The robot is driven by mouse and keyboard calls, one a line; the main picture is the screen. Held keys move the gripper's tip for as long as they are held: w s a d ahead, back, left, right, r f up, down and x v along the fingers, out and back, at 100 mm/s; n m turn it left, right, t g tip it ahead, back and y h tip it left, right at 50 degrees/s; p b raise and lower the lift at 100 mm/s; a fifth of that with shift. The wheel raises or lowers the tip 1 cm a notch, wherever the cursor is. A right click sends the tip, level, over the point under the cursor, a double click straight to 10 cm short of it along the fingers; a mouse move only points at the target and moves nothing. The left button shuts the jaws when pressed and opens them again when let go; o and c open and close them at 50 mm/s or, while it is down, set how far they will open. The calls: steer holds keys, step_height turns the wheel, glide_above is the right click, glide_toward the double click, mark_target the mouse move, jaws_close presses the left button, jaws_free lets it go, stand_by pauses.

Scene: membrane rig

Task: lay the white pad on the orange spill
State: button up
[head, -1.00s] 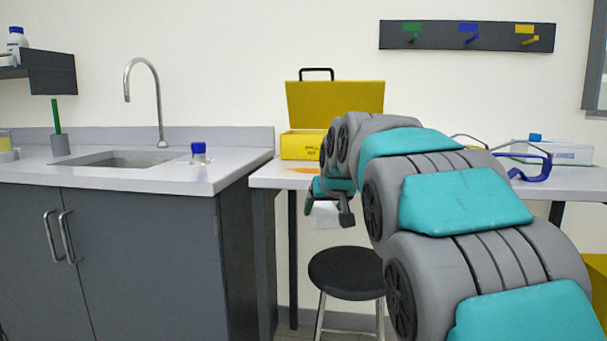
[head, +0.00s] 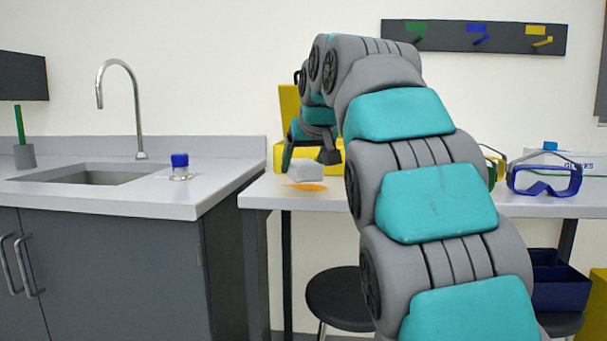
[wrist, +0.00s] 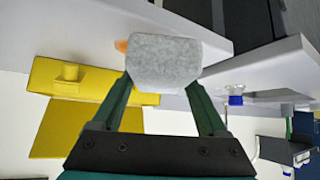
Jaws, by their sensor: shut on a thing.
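The white pad (head: 308,172) is pinched between the two fingers of my gripper (head: 318,158), just above the tabletop in the head view. The orange spill (head: 305,187) lies on the bench near its front left corner, slightly below the pad in the picture. In the wrist view the pad (wrist: 165,63) sits between the dark green fingertips and hides most of the spill; a bit of orange spill (wrist: 121,46) shows at its left edge. I cannot tell exactly how high the pad is above the bench.
The open yellow spill kit box (head: 283,155) stands behind my gripper on the bench (head: 262,194). Blue goggles (head: 545,182) and a glove box (head: 570,163) are at the right. A sink counter (head: 110,196) with a blue-capped bottle (head: 180,168) is at the left. A black stool (head: 338,300) stands below.

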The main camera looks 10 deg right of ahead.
steer(key=p, duration=0.2)
glide_above(304, 187)
steer(key=s, duration=0.1)
steer(key=shift+s+a+f, duration=0.1)
steer(key=shift+a+f, duration=0.05)
steer(key=shift+f, duration=0.15)
steer(key=shift+w+f, duration=0.15)
steer(key=shift+w, duration=0.35)
steer(key=shift+f+b, duration=0.4)
steer(key=shift+f, duration=1.4)
steer(key=shift+f, duration=0.1)
steer(key=o, duration=1.2)
